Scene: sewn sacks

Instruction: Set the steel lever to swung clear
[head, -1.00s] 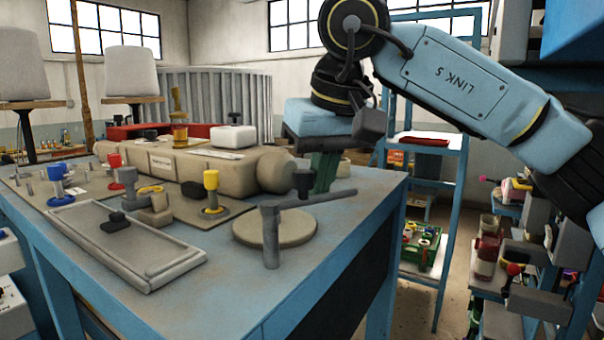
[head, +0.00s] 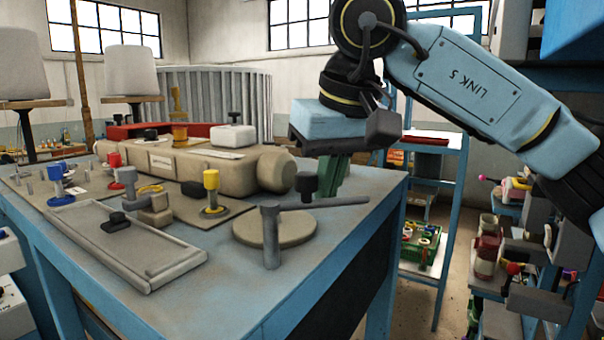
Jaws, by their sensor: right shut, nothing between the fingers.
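The steel lever (head: 335,203) is a grey bar on an upright post (head: 271,238) near the table's front right. The bar points right and slightly away, over a round beige disc (head: 243,229). A dark knob (head: 306,186) stands by the bar. My right gripper (head: 331,192) points down with green fingers shut and empty, just behind the bar. The bar hides the fingertips' lower end, and I cannot tell whether they touch it. My left gripper is not in view.
A shallow grey tray (head: 175,275) lies left of the lever. A yellow-topped post (head: 211,185) and a long beige sack (head: 190,166) stand behind. The table's right edge is close to the bar's tip. The front right tabletop is clear.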

